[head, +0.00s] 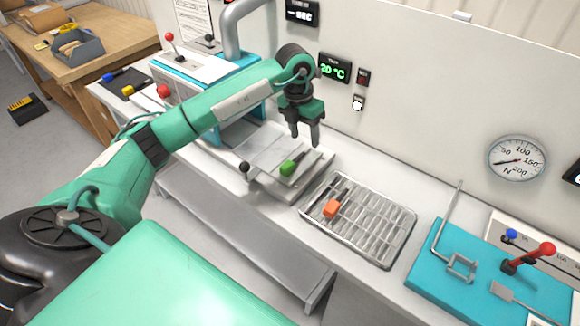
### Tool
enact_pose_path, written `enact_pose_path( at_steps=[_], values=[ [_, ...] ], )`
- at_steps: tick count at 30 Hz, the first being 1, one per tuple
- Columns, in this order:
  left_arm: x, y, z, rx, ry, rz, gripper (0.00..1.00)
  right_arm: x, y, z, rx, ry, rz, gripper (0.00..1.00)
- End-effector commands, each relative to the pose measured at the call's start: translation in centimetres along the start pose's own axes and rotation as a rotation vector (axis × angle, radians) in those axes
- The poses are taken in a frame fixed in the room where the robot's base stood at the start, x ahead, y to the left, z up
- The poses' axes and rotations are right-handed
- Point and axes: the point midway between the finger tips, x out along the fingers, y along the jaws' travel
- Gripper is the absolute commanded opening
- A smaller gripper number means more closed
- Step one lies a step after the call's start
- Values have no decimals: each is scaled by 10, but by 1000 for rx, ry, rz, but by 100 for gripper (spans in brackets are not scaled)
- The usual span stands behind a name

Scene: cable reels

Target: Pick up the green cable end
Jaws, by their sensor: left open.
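A green piece with a dark stem (288,167), which looks like the green cable end, lies on a grey metal plate (262,152) on the white bench. My left gripper (304,141) is open and empty, its fingers pointing down. In the picture its fingertips are just above and to the right of the green piece, near the dark stem; I cannot tell the exact height gap. The fingers do not appear to touch it. My right gripper is not in view.
A metal rack (380,222) holding an orange-ended piece (331,208) stands to the right. A teal fixture (470,295) with a red-knobbed lever (546,249) is farther right. A teal-and-white machine (205,68) stands behind my left arm. The white wall (420,100) closes off the back.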

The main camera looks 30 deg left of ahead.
Motion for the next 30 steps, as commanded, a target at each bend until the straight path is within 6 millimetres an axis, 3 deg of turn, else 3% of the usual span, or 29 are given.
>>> enact_pose_path(
  at_steps=[3,7,18,25,30],
  values=[
    [-14,27,-3,-45,35,101,53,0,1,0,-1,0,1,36],
    [-14,37,-6,-64,53,137,53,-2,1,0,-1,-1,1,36],
    [51,45,-10,-62,53,134,53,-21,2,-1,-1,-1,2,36],
    [68,48,-11,-61,52,134,53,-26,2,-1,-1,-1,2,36],
    [85,52,-13,-62,54,133,53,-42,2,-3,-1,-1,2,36]
  ],
)
